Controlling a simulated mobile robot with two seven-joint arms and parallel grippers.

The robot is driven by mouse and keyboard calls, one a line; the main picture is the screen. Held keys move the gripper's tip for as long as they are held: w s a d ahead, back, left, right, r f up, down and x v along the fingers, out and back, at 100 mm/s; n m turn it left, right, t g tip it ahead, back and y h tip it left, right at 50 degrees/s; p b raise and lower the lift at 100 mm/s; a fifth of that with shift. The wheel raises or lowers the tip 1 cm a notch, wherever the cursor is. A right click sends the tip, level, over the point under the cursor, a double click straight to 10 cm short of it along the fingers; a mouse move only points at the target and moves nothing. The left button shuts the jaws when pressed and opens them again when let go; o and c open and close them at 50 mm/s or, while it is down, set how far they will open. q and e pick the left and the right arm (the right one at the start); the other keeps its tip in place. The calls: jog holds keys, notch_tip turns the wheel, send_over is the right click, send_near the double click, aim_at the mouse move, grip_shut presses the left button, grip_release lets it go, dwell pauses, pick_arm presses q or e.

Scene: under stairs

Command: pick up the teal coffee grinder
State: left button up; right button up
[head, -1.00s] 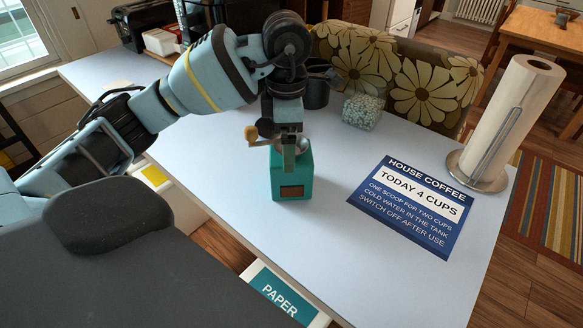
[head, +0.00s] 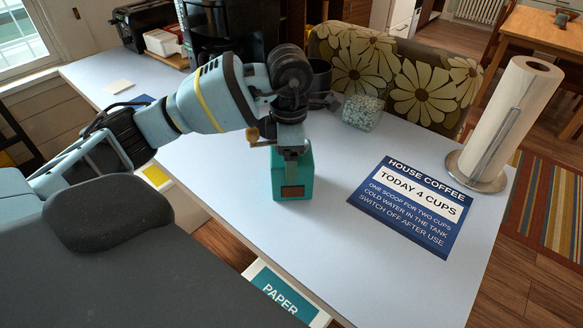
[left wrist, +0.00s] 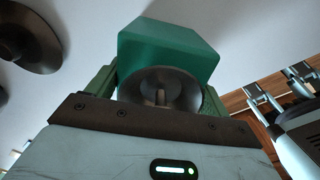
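In the left wrist view, the grinder's teal body (left wrist: 170,48) and round metal hopper (left wrist: 160,90) lie between the two green fingers (left wrist: 158,95). The fingers stand apart on either side of the hopper; firm contact cannot be seen. My right gripper (left wrist: 280,90) shows at the right of the left wrist view, its fingers apart and empty.
A blue coffee sign (head: 412,205) lies right of the grinder, and a paper towel roll (head: 505,120) stands beyond it. The table's front is clear.

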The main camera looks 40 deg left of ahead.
pick_arm(q)
jog(key=c, duration=0.5)
jog(key=shift+o, duration=0.2)
jog(key=shift+r, duration=0.1)
jog(key=shift+r, duration=0.6)
notch_tip(320, 180, up, 2)
jog(key=shift+s+r, duration=0.15)
jog(key=s+d+r+b, duration=0.1)
jog(key=s, duration=1.4)
jog(key=shift+s+r, duration=0.15)
jog(key=shift+s, duration=0.2)
